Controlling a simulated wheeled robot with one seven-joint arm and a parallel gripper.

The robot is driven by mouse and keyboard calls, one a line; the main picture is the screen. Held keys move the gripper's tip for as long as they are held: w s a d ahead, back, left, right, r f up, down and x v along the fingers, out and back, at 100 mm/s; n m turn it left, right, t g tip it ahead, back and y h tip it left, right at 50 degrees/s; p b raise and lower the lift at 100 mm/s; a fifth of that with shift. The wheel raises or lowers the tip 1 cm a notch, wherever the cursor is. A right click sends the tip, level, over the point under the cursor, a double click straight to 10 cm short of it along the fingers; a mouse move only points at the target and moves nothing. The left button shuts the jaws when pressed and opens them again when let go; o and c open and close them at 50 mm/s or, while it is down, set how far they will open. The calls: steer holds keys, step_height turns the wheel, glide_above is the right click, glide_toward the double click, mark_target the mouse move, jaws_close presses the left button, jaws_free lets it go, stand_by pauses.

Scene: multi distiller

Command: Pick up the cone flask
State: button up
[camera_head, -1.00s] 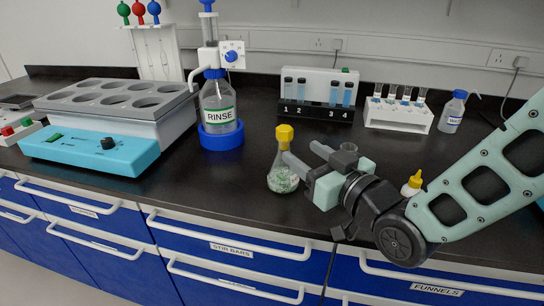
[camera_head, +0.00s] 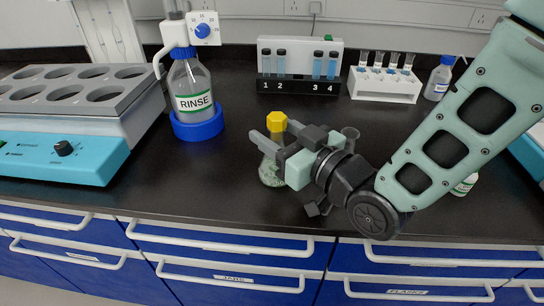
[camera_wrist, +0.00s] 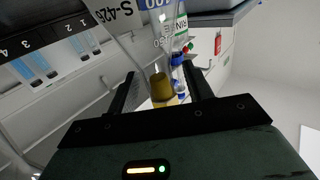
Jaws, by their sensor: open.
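The cone flask (camera_head: 271,173) stands on the black bench, with a yellow stopper (camera_head: 277,121) on top and pale green contents low in its body. My gripper (camera_head: 271,130) is open at the flask's neck, just under the stopper, coming from the right. Its fingers and palm hide most of the neck and part of the body. In the wrist view, the yellow stopper (camera_wrist: 160,87) shows between the two spread fingers, with a gap on each side. I cannot tell whether either finger touches the glass.
A RINSE bottle (camera_head: 195,92) in a blue base stands left of the flask, beside a grey multi-well heater (camera_head: 70,105). Behind are a numbered vial rack (camera_head: 298,88), a white tube rack (camera_head: 386,94) and a wash bottle (camera_head: 439,80). The bench front is clear.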

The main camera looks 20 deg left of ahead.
jaws_close()
step_height(320, 180, up, 10)
steer(key=shift+p, duration=0.3)
